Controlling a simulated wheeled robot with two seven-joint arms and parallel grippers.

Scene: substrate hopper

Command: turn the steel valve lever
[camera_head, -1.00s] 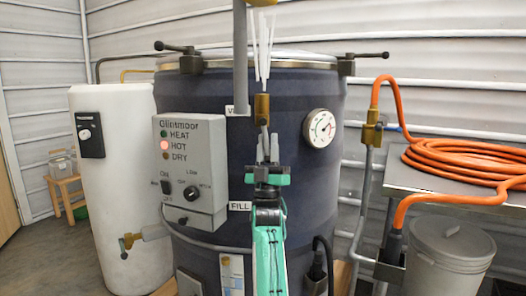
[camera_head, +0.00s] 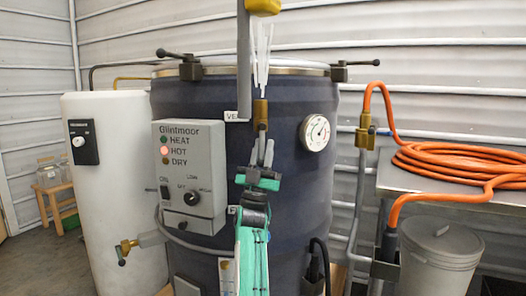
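The brass valve (camera_head: 261,113) is on the front of the dark blue drum (camera_head: 295,110), beside a partly hidden label. A thin grey steel lever (camera_head: 263,136) seems to hang down from it. My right gripper (camera_head: 262,150) is just below the valve, with its arm rising from the bottom of the view. Its two grey fingers are apart, tilted slightly, around or just in front of the lever's lower end. I cannot tell whether they touch it. My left gripper is not in view.
White plumes (camera_head: 262,55) rise above the valve beside a grey vertical pipe (camera_head: 243,60). A grey control box (camera_head: 190,175) with a lit HOT lamp is on the left. A dial gauge (camera_head: 315,132), another brass valve (camera_head: 365,135) and an orange hose (camera_head: 450,160) are on the right.

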